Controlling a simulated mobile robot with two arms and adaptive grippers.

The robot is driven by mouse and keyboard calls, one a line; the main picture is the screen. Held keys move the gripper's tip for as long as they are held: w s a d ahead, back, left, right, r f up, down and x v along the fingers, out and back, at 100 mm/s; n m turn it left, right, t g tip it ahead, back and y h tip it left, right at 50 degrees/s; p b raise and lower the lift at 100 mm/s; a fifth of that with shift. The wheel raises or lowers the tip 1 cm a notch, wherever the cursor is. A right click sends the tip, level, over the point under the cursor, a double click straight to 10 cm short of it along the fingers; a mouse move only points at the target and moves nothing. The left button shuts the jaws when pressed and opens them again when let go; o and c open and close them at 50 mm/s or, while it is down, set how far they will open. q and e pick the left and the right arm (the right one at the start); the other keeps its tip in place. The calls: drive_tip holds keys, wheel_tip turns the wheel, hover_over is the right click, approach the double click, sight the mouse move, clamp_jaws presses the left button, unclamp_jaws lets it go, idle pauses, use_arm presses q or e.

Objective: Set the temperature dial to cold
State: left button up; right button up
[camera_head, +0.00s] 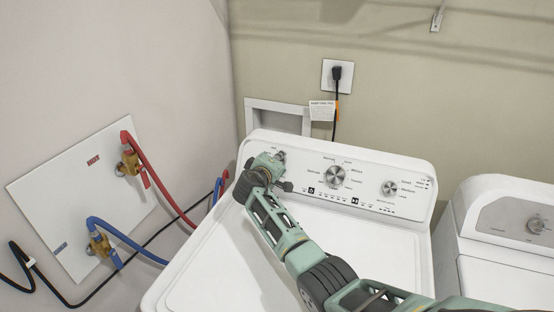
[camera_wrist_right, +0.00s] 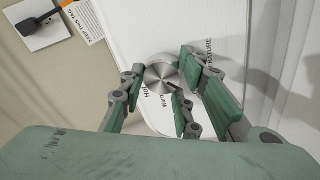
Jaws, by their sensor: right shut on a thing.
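The temperature dial (camera_wrist_right: 160,76) is a round brushed-metal knob on the white washer panel. In the right wrist view, the printed words "Hot", "Warm" and part of "TEMPERATURE" show beside it. My right gripper (camera_wrist_right: 162,70) is shut on the dial, with green fingers on both sides of it. A dark mark shows on the dial's lower right edge, but I cannot tell exactly which setting it points to. In the head view, the right gripper (camera_head: 273,164) is at the left end of the washer's control panel (camera_head: 310,153) and largely hides the dial. My left gripper is not in view.
A larger middle dial (camera_head: 335,177) and a smaller right dial (camera_head: 389,188) sit on the same panel. Red (camera_head: 150,165) and blue (camera_head: 125,237) hoses run at the left wall. A second white machine (camera_head: 500,260) stands at the right. A plugged outlet (camera_head: 337,75) is on the back wall.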

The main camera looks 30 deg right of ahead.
drive_tip(key=shift+w+d+r+n+p, duration=0.1)
drive_tip(key=shift+r+n+p, duration=0.25)
drive_tip(key=shift+n, duration=0.3)
drive_tip(key=shift+d+r+n+p, duration=0.1)
drive_tip(key=shift+r+n+p, duration=0.2)
drive_tip(key=shift+n, duration=0.35)
drive_tip(key=o, duration=1)
drive_tip(key=shift+f, duration=0.15)
drive_tip(key=shift+a+f, duration=0.1)
drive_tip(key=shift+f, duration=0.15)
drive_tip(key=shift+a, duration=0.1)
drive_tip(key=v, duration=1.2)
drive_tip(key=shift+d, duration=0.25)
